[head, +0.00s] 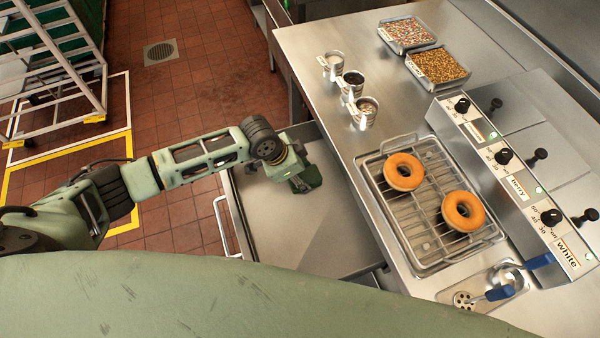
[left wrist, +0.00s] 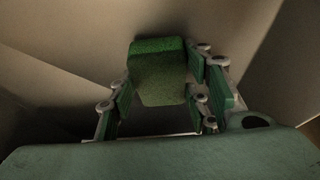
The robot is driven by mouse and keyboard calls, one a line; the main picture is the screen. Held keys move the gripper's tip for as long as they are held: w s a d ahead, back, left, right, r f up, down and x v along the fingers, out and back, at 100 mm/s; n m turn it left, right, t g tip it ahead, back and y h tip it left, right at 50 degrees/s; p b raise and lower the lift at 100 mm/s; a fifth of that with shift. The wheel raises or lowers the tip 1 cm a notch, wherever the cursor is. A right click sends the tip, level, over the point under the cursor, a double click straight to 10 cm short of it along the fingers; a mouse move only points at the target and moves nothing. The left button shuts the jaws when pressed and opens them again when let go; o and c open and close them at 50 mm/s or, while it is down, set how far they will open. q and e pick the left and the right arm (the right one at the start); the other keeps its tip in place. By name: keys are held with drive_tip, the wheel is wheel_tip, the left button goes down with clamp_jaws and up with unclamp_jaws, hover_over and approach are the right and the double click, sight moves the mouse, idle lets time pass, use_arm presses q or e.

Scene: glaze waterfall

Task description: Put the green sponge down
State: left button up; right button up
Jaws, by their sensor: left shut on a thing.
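The green sponge (left wrist: 158,72) shows in the left wrist view, held between the green-padded fingers of my left gripper (left wrist: 165,85). My left gripper is shut on it. In the head view, my left gripper (head: 304,180) is over the grey top of a low cart (head: 300,230), left of the counter. The sponge is hard to tell from the green fingers there. I cannot tell whether the sponge touches the surface below. My right gripper is not in view.
The steel counter (head: 385,135) holds a wire rack tray (head: 415,215) with two doughnuts, several small cups, two topping trays (head: 438,66) and a row of glaze dispensers (head: 510,175). The cart top around my gripper looks clear. A shelf rack (head: 60,60) stands at far left.

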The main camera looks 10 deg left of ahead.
use_arm(q)
drive_tip(key=shift+f, duration=0.2)
drive_tip(key=shift+f, duration=0.25)
drive_tip(key=shift+s+f+b, duration=0.2)
drive_tip(key=shift+f+b, duration=0.05)
drive_tip(key=shift+b, duration=0.1)
drive_tip(key=o, duration=0.7)
drive_tip(key=shift+f, duration=0.15)
drive_tip(key=shift+o, duration=0.2)
drive_tip(key=shift+w, duration=0.1)
